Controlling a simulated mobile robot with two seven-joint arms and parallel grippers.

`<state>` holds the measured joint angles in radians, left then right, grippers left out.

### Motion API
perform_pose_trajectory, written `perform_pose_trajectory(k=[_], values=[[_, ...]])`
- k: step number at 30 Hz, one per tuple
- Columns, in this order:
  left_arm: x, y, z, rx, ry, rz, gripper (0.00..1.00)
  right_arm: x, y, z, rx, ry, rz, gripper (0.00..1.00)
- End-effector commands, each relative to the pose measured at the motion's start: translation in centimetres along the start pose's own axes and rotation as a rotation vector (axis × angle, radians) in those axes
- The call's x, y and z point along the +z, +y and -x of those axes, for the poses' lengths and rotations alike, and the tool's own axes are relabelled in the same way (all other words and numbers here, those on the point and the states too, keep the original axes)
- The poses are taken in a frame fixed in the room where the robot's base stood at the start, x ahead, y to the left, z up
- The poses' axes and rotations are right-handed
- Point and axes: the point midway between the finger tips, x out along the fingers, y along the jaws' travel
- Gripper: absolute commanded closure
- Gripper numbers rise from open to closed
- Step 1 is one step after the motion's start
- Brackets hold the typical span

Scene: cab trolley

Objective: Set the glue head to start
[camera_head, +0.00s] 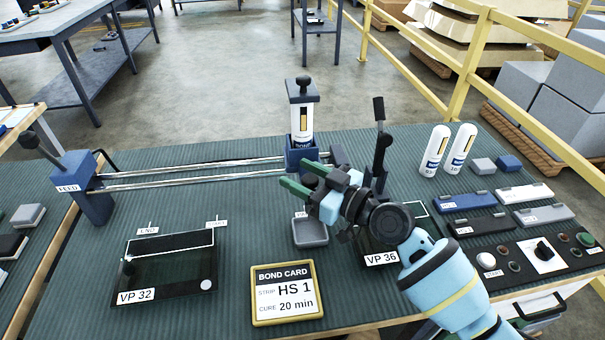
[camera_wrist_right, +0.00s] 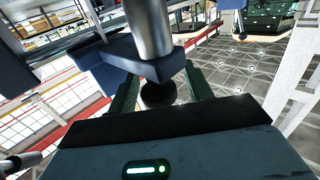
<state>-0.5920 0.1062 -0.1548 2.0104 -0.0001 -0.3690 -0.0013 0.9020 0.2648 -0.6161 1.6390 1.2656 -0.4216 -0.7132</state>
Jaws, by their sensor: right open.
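The glue head is a blue carriage (camera_head: 300,150) carrying a white cartridge (camera_head: 302,121) with a dark cap, at the right end of two metal rails (camera_head: 200,172). Two small tags, apparently END (camera_head: 147,230) and START (camera_head: 217,222), stand behind the dark VP 32 plate (camera_head: 165,268), left of the head. My right gripper (camera_head: 298,178) is open just in front of the head. In the right wrist view its green fingers (camera_wrist_right: 162,85) lie either side of a dark round tip (camera_wrist_right: 157,95) below a silver cylinder (camera_wrist_right: 150,30); contact cannot be told. My left gripper is out of view.
A blue FEED unit (camera_head: 85,187) with a lever stands at the rails' left end. A black lever (camera_head: 380,140) rises beside my right wrist. The bond card (camera_head: 284,292) lies in front, and the VP 36 plate (camera_head: 382,258) is partly hidden by my arm. Two white bottles (camera_head: 448,150) stand right.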

Motion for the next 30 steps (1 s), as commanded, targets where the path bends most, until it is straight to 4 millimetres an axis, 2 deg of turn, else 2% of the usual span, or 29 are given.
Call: perform_pose_trajectory(k=[8, 19, 30], values=[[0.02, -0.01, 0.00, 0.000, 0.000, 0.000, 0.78, 0.00, 0.01, -0.12, 0.000, 0.000, 0.001, 0.51], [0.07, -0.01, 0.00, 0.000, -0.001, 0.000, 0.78, 0.00, 0.02, -0.09, 0.000, 0.000, 0.001, 0.99], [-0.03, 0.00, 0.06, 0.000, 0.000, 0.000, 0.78, -0.05, -0.54, -0.60, -0.001, 0.001, 0.002, 1.00]])
